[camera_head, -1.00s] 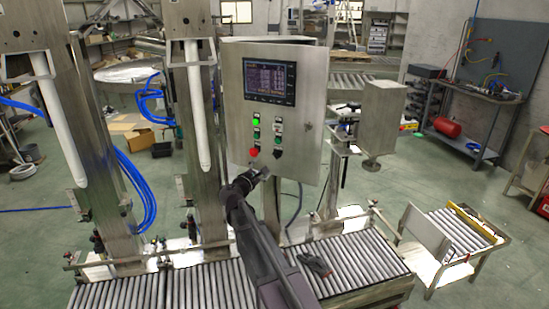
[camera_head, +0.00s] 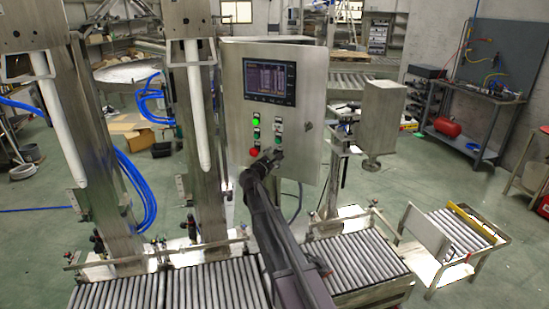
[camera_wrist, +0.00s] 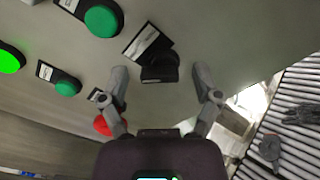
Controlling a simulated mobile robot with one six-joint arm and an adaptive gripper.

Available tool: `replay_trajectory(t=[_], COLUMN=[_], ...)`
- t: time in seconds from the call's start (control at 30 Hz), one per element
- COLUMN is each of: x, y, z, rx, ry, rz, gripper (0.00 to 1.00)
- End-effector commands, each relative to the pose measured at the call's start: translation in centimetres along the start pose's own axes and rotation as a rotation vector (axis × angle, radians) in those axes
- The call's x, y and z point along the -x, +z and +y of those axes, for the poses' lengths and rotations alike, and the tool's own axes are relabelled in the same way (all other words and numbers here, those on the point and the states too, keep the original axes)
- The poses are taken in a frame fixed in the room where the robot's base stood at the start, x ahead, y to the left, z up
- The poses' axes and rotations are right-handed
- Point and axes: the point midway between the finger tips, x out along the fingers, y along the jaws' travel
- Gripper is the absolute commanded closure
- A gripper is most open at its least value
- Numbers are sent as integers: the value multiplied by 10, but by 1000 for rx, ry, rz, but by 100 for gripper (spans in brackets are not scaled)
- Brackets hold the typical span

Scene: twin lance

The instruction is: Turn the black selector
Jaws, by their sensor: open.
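The black selector (camera_wrist: 160,68) is on the grey panel of the control box (camera_head: 300,115), with a label plate above it in the wrist view. My gripper (camera_wrist: 160,73) is open, with one finger on each side of the selector and a visible gap to both. I cannot tell how far the fingertips are from the panel. In the head view my gripper (camera_head: 272,155) is at the lower part of the panel and hides the selector.
A red button (camera_head: 254,151) sits just left of my gripper; its side shows behind the left finger in the wrist view (camera_wrist: 104,125). Green buttons (camera_wrist: 103,20) are above and left. A screen (camera_head: 270,81) is higher up. Roller conveyors (camera_head: 355,262) run below.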

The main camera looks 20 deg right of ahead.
Motion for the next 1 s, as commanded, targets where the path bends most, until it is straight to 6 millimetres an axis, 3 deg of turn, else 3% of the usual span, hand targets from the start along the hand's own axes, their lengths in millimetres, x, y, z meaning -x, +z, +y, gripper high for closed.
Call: replay_trajectory(t=[0.17,0.43,1.0], x=[0,0,0], y=[0,0,0], z=[0,0,0], rx=[0,0,-102], ry=[0,0,0], rz=[0,0,-1], gripper=[19,99,100])
